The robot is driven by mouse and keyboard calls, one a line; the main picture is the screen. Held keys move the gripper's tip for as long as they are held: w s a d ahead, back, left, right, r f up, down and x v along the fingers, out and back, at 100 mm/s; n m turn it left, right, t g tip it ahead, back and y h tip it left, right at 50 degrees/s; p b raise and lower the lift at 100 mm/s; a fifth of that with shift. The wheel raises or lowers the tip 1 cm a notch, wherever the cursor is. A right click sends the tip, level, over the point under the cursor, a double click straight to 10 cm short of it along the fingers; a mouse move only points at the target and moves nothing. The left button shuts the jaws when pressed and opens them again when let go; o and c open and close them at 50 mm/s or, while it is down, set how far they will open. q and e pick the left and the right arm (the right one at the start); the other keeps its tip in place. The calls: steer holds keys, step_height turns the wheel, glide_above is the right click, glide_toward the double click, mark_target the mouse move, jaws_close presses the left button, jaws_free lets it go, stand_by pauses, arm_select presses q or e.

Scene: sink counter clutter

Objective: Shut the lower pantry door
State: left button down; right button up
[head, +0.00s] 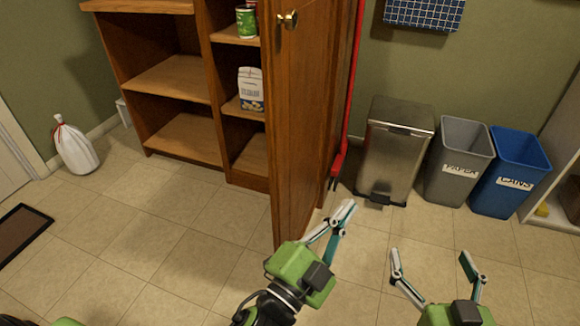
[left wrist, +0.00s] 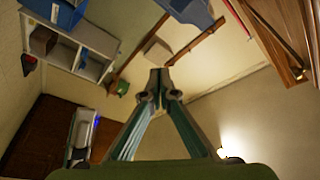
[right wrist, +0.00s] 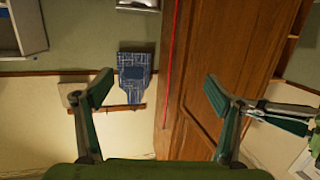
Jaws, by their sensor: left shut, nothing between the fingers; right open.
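The lower pantry door (head: 301,110) is brown wood and stands wide open, edge toward me, with a brass knob (head: 288,19) near its top. The pantry cabinet (head: 180,77) behind it shows its open shelves. My left gripper (head: 347,207) is shut and empty, just right of the door's lower part; I cannot tell if it touches. In the left wrist view its fingertips (left wrist: 159,72) meet. My right gripper (head: 432,255) is open and empty over the floor, farther right. In the right wrist view the door (right wrist: 225,70) shows behind its open fingers (right wrist: 157,82).
A green can (head: 246,22) and a white bag (head: 251,88) stand on the shelves. A red pole (head: 352,90) stands behind the door. A steel bin (head: 395,150), grey bin (head: 458,160) and blue bin (head: 510,172) line the wall.

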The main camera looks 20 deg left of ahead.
mark_target(288, 174)
arm_select(q)
steer(key=a+f+m+g+y+p, duration=0.15)
steer(key=a+f+y+p, duration=0.25)
steer(key=a+y, duration=0.5)
steer(key=shift+m+y, duration=0.35)
steer(key=shift+y, duration=0.35)
steer(key=shift+w+a+r+p, duration=0.1)
steer(key=shift+w+a, duration=0.8)
steer(key=shift+w, duration=0.85)
steer(key=shift+w+a+r+p, duration=0.15)
steer(key=shift+w+a, duration=0.75)
steer(key=shift+w, duration=0.9)
steer(key=shift+w+a+f+p, duration=0.1)
steer(key=shift+w+a, duration=0.8)
steer(key=shift+w, duration=0.85)
arm_select(e)
steer(key=s+d+f+g+h, duration=0.1)
steer(key=s+d+f+g, duration=0.2)
steer(key=s+f+g, duration=0.3)
steer(key=s+d+f+g+h, duration=0.2)
steer(key=s+f+g, duration=0.4)
steer(key=s, duration=0.6)
steer(key=shift+s+d+f+m, duration=0.2)
steer(key=shift+d+f+m, duration=0.1)
steer(key=shift+d+f, duration=0.8)
arm_select(q)
steer(key=shift+a, duration=0.1)
arm_select(e)
steer(key=shift+a+f, duration=0.1)
steer(key=shift+a, duration=0.1)
